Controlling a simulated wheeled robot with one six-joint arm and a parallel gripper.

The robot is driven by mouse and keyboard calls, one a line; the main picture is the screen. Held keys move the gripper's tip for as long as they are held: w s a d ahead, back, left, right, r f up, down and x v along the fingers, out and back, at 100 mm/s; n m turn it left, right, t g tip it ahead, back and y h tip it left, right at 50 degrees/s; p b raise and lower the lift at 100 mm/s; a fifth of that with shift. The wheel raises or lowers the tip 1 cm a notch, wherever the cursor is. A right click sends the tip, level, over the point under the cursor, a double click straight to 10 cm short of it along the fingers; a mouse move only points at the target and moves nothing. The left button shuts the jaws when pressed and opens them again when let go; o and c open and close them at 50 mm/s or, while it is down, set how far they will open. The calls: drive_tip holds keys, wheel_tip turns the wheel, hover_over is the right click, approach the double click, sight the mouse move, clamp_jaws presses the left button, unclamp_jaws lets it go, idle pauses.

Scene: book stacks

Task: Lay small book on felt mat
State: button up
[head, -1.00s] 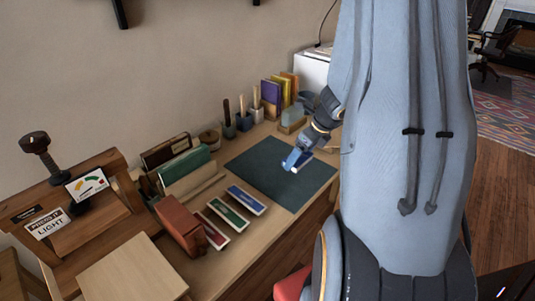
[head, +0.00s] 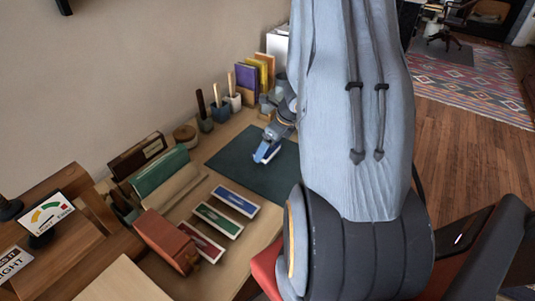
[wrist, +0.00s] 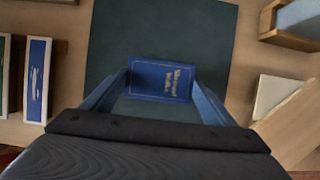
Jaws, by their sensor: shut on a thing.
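The small book (wrist: 160,82) is dark blue with pale lettering on its cover. In the wrist view it sits between the two fingertips of my gripper (wrist: 160,90), which is shut on it. The dark green felt mat (wrist: 205,35) lies behind and below the book. In the head view, my gripper (head: 267,152) is over the middle of the felt mat (head: 245,180). I cannot tell whether the book touches the mat.
Blue, green and red flat boxes (head: 218,218) lie left of the mat. Pen cups (head: 220,112) and upright books (head: 247,83) line the back. Most of the mat is bare.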

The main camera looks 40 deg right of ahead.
drive_tip(key=shift+f, duration=1.45)
drive_tip(key=shift+f+b, duration=0.1)
drive_tip(key=shift+b, duration=0.2)
drive_tip(key=o, duration=1.1)
drive_tip(key=p+v, duration=0.2)
drive_tip(key=v, duration=1)
drive_tip(key=s+a+r+n+g, duration=0.1)
drive_tip(key=s+a+r+n, duration=0.3)
drive_tip(key=a+n, duration=0.9)
drive_tip(key=s+a+r+n+g+h, duration=0.1)
drive_tip(key=s+a+r+n, duration=0.2)
drive_tip(key=a+n, duration=1)
wheel_tip(320, 180, up, 2)
drive_tip(key=n, duration=0.6)
drive_tip(key=shift+s+g, duration=0.4)
